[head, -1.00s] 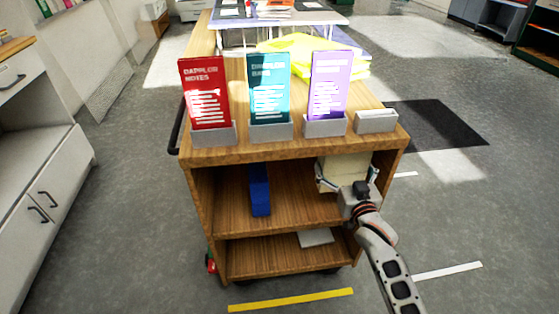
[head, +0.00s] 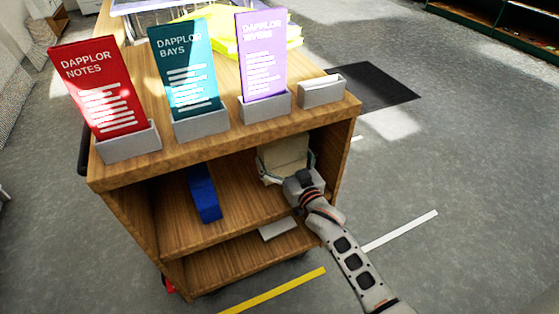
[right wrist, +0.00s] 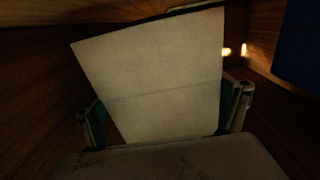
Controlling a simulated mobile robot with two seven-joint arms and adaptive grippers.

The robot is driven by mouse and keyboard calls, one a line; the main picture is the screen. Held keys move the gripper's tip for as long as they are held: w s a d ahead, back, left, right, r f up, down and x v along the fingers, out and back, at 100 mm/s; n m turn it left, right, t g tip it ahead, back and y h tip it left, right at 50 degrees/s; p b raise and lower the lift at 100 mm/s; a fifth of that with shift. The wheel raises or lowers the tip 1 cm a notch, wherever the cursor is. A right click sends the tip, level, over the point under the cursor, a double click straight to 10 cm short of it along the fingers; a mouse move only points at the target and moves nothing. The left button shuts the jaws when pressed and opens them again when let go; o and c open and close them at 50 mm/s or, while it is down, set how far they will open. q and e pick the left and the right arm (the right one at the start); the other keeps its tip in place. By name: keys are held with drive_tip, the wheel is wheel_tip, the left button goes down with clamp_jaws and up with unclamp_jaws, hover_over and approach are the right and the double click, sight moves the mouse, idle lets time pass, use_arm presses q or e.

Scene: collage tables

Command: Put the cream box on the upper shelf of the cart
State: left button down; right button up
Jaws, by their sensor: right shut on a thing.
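The cream box (head: 284,153) is inside the upper shelf space of the wooden cart, at its right side. My right gripper (head: 287,172) reaches in from the front and is shut on the box. In the right wrist view the pale box (right wrist: 155,75) sits tilted between the two fingers (right wrist: 165,115). I cannot tell whether the box touches the upper shelf board (head: 240,211). The wooden cart (head: 230,139) stands in front of me, its shelves open toward me. My left gripper is not in view.
A blue box (head: 204,194) stands on the upper shelf, left of the cream box. A pale flat item (head: 278,229) lies on the lower shelf. Red (head: 100,95), teal (head: 186,75) and purple (head: 261,60) cards stand in grey holders on top, beside an empty holder (head: 321,92).

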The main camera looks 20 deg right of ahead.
wheel_tip(320, 180, down, 3)
drive_tip(key=shift+s+r, duration=0.1)
drive_tip(key=shift+s, duration=0.05)
drive_tip(key=shift+r, duration=0.25)
drive_tip(key=shift+f, duration=0.15)
drive_tip(key=o, duration=1.7)
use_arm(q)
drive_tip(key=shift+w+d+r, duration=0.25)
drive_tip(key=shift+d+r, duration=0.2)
